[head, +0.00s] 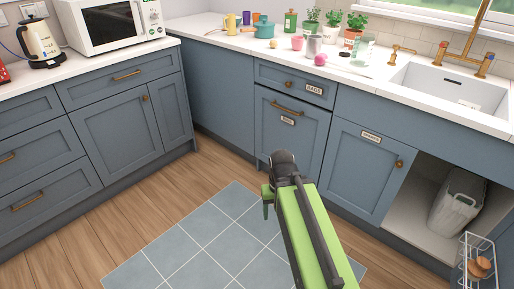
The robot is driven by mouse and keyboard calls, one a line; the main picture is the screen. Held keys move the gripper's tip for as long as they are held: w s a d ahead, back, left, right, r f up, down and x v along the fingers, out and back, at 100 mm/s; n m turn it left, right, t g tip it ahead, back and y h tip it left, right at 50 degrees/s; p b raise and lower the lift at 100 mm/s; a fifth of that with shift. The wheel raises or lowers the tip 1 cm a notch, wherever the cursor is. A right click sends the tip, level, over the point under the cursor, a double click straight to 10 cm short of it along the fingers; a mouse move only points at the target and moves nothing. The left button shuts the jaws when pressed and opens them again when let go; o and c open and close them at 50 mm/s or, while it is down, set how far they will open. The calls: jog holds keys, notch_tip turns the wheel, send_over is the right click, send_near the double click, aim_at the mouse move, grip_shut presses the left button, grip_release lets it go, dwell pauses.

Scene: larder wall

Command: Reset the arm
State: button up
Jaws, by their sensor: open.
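My arm (312,235) reaches up from the bottom edge, green with a dark rail, above the floor. My gripper (268,200) is at its far end, open, pointing down over the grey-blue tiled mat. Little of the jaws shows, and I see nothing held between them. The gripper appears in front of the blue cabinet with the lower labelled door (290,138), apart from the worktop.
The worktop (215,35) holds a microwave (112,25), kettle (40,42), cups, several potted plants and a glass jar (362,50). A sink (455,88) is at right. Below it, an open cupboard holds a grey bin (455,202). A wire rack (478,262) stands at lower right. The tiled mat (190,250) is clear.

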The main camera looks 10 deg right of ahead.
notch_tip(320, 180, up, 29)
jog(key=p, duration=2.7)
jog(key=shift+f, duration=0.2)
jog(key=shift+f+b, duration=0.3)
jog(key=shift+f, duration=0.05)
jog(key=shift+c, duration=0.4)
